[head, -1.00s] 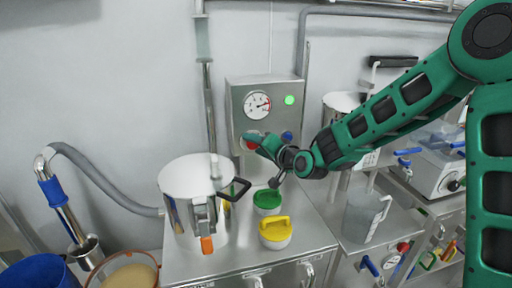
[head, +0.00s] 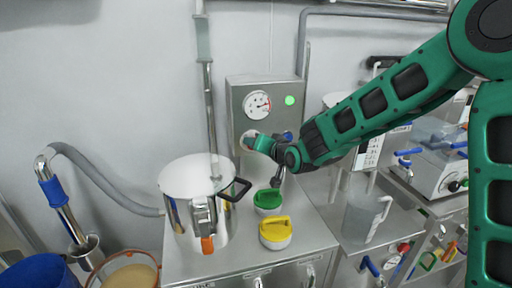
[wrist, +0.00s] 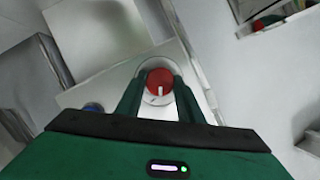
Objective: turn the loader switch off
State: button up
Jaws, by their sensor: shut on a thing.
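The steel control box (head: 236,122) on the wall carries a round gauge (head: 257,105) and a lit green lamp (head: 290,100). A red rotary knob (wrist: 159,78), which looks like the loader switch, sits on a pale round plate with a white mark pointing downward in the wrist view. My gripper (wrist: 159,92) is shut on the knob, one finger on each side. In the head view my gripper (head: 251,142) is at the box's lower front and hides the knob. No label on the knob is readable.
A blue knob (wrist: 93,107) sits beside the red one. Below the box, a steel pot (head: 180,215), a green-lidded tub (head: 268,199) and a yellow-lidded tub (head: 275,231) stand on the steel cabinet. A clear jug (head: 364,215) stands to the right.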

jog(key=n+h, duration=0.2)
jog(key=n, duration=0.2)
jog(key=n+t+h, duration=0.1)
jog(key=n+h, duration=0.2)
jog(key=n, duration=0.1)
jog(key=shift+s+a+f+t+h, duration=0.1)
jog(key=shift+a+f+t+h, duration=0.1)
jog(key=shift+t+h, duration=0.1)
jog(key=shift+d+n, duration=0.1)
jog(key=shift+n, duration=0.2)
dwell(0.5)
jog(key=o, duration=1.1)
jog(key=shift+c, duration=0.2)
jog(key=shift+r, duration=0.15)
